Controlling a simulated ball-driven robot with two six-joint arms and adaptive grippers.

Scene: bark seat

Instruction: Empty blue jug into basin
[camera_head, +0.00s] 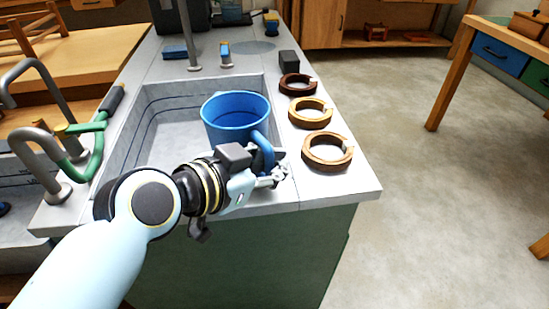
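The blue jug (227,134) stands upright over the near right part of the grey basin (158,138). Its open rim faces up, and I cannot tell what is inside. Its handle (264,148) points towards the near right. My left gripper (272,172) is at the handle, coming in from the lower left. Its fingers are partly hidden around the handle, so I cannot tell whether they are closed on it. My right gripper is not in view.
Three wooden rings, one dark (297,85), one light (311,110) and one brown (327,151), lie on the counter right of the basin. A dark block (289,62) stands behind them. Grey taps (40,150) stand at the left.

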